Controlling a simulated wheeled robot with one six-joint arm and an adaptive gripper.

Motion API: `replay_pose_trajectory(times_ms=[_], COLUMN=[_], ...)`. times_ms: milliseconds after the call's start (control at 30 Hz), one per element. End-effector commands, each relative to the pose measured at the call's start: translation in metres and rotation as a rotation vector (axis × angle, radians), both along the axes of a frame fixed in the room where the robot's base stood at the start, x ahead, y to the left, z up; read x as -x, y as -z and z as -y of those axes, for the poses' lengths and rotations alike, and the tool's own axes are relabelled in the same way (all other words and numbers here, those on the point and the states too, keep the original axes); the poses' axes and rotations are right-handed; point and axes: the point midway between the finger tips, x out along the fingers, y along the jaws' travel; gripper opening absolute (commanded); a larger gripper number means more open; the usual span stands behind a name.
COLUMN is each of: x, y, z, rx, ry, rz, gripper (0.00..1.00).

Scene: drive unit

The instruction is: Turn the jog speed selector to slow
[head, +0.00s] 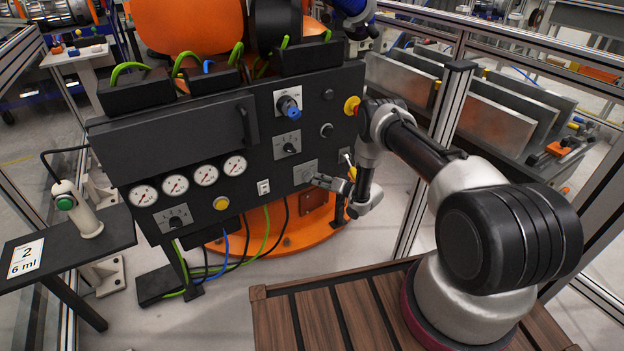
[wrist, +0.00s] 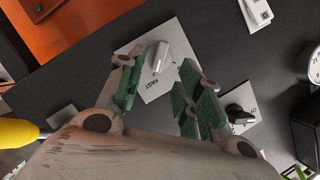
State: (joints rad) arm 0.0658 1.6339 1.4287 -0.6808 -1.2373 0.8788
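The selector marked FAST, a light grey knob (wrist: 159,57) on a pale square plate (wrist: 150,91), shows in the wrist view. The rest of the plate's lettering is hidden or unreadable. In the head view its plate (head: 305,172) is at the panel's lower right, and the knob is too small to read. My gripper (wrist: 156,74) is open, with one green-padded finger on each side of the knob in the picture; I see no contact. In the head view my gripper (head: 328,182) is just right of the plate, close to the panel.
A black selector (wrist: 237,112) is close to my right finger in the wrist view. The panel (head: 225,143) also carries a blue knob (head: 290,107), gauges (head: 175,185) and a yellow button (head: 221,203). A yellow-and-red button (head: 351,106) is beside my arm. A fence post (head: 440,140) stands right.

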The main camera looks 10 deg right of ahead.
Motion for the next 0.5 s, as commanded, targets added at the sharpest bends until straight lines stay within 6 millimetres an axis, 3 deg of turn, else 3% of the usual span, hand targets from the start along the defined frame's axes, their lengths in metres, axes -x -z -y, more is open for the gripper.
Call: replay_pose_trajectory(times_ms=[233,500], x=[-0.033,-0.046], y=[0.012,0.016], z=[-0.024,-0.032], rx=[0.003,0.003], ry=[-0.002,0.000], rz=[0.002,-0.001], gripper=[0.36,0.36])
